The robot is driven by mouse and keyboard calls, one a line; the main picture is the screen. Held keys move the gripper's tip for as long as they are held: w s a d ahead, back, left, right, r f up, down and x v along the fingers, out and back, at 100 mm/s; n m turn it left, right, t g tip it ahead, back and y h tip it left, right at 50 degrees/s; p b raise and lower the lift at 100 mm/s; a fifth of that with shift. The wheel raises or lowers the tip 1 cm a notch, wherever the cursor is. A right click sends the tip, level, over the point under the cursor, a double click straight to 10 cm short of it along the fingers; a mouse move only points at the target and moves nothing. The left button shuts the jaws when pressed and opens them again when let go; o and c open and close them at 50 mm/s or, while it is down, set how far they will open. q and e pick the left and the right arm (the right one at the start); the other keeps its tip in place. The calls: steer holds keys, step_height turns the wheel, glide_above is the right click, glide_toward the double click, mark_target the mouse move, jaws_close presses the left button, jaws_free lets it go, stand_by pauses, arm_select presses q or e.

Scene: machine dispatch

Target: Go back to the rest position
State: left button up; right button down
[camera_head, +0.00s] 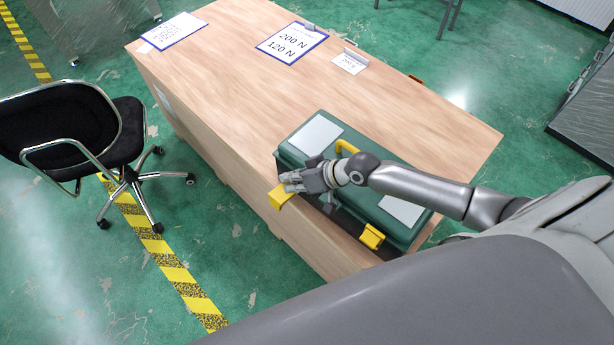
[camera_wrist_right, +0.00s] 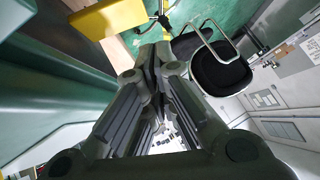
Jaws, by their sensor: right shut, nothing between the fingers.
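My right gripper (camera_head: 290,184) is over the front edge of a closed green case, by the yellow latch (camera_head: 280,196) on the case's left front. In the right wrist view the gripper's fingers (camera_wrist_right: 152,58) are together with nothing between them, and the yellow latch (camera_wrist_right: 108,17) is just above left. The green case (camera_head: 318,164) lies on the wooden table with a yellow handle (camera_head: 346,149) on its lid. A second yellow latch (camera_head: 371,237) is at its front right. My right arm covers part of the lid. My left gripper is out of view.
The wooden table (camera_head: 222,82) is mostly clear left of the case. Clipboards (camera_head: 292,43) and a small card (camera_head: 349,62) lie along its far side. A black chair (camera_head: 75,130) stands at left on the green floor, near yellow-black floor tape (camera_head: 165,258).

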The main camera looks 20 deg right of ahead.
steer(key=shift+s+a+b+v, duration=0.1)
steer(key=shift+a+b+v, duration=0.1)
steer(key=shift+v, duration=1.25)
steer(key=shift+s+a+b+v, duration=0.15)
steer(key=shift+a+v, duration=0.1)
steer(key=shift+v, duration=1.2)
